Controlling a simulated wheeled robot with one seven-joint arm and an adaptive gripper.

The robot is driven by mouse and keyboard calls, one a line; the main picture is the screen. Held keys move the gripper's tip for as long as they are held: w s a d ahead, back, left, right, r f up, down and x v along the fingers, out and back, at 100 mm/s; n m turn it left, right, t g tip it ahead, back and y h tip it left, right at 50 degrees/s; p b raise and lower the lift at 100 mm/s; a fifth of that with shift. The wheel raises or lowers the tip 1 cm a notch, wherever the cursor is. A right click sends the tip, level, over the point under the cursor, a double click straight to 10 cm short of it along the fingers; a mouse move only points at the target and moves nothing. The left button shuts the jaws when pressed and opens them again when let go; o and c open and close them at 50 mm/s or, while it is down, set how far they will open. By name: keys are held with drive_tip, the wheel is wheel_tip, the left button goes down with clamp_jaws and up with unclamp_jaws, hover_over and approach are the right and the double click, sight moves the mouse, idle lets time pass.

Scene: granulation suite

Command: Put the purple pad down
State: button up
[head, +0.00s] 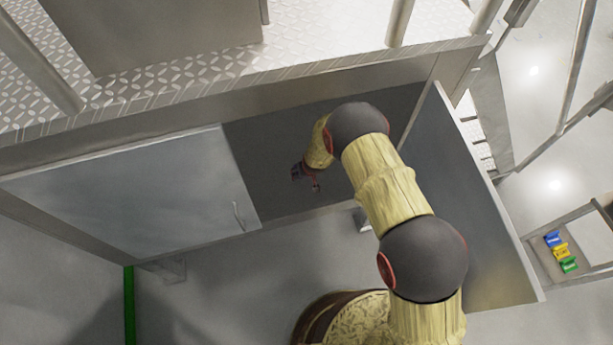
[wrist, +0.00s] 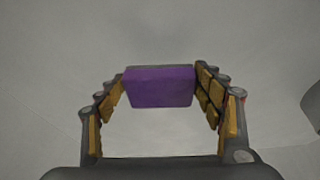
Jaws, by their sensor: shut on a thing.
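The purple pad (wrist: 160,86) is a small block held between the two fingertips of my gripper (wrist: 160,90) in the wrist view. My gripper is shut on it, one finger at each side. Behind the pad the wrist view shows only a plain grey surface; I cannot tell whether the pad touches it. In the head view my gripper (head: 306,177) is small and dark, inside the open cabinet (head: 270,140). The pad cannot be made out in the head view.
An open door (head: 465,205) stands to the right of my arm. A patterned metal platform (head: 330,45) lies above the cabinet. Blue, yellow and green items (head: 560,251) lie on a shelf at far right.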

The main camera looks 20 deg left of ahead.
sight(306, 180)
drive_tip(key=shift+w+f+b, duration=0.15)
drive_tip(key=shift+f+b, duration=0.7)
drive_tip(key=shift+f, duration=0.55)
drive_tip(key=shift+f+b, duration=0.55)
drive_tip(key=shift+f, duration=0.1)
drive_tip(key=o, duration=1.2)
drive_tip(key=shift+r+p, duration=0.5)
drive_tip(key=shift+r, duration=0.1)
drive_tip(key=p+v, duration=0.1)
drive_tip(key=v, duration=0.1)
drive_tip(key=p+v, duration=0.1)
drive_tip(key=v, duration=0.2)
drive_tip(key=p+v, duration=0.1)
drive_tip(key=v, duration=0.1)
drive_tip(key=shift+s+a+r, duration=0.1)
drive_tip(key=shift+s+a, duration=0.15)
drive_tip(key=shift+s, duration=0.2)
